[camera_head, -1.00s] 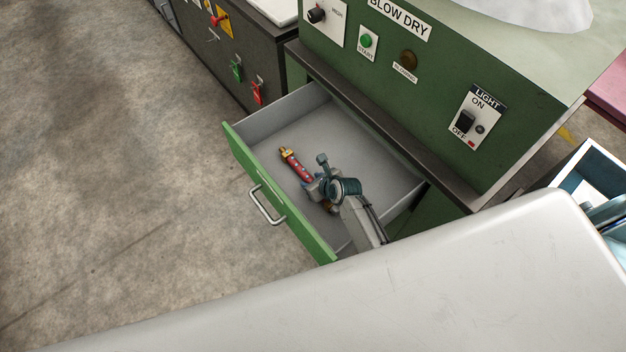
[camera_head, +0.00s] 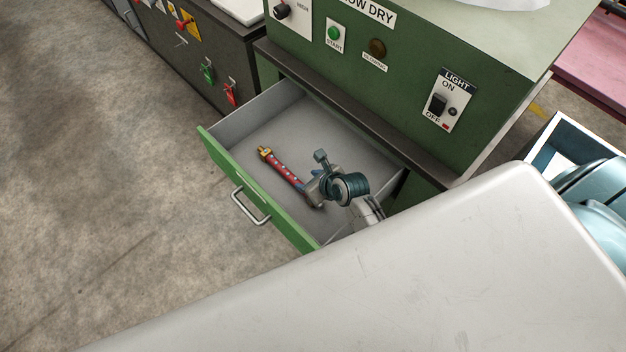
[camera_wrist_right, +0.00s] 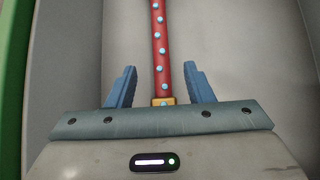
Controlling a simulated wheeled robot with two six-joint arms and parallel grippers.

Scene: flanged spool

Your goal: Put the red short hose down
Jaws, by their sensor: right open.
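The red short hose (camera_head: 284,168) has pale blue dots and yellow end fittings. It lies in the open drawer (camera_head: 265,128) of the green cabinet. In the right wrist view the red short hose (camera_wrist_right: 162,60) runs upward from between the blue fingers, with a gap on each side. My right gripper (camera_head: 308,184) is over the drawer at the hose's near end; it also shows in the right wrist view (camera_wrist_right: 160,88). Its fingers are spread apart. In the head view the hose's near end is partly hidden by the gripper. My left gripper is not in view.
The green drawer front (camera_head: 255,190) with its metal handle (camera_head: 250,206) stands pulled out. The green cabinet (camera_head: 400,75) rises behind it. An open box (camera_head: 545,140) with bluish items is at right. The drawer floor around the hose is clear.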

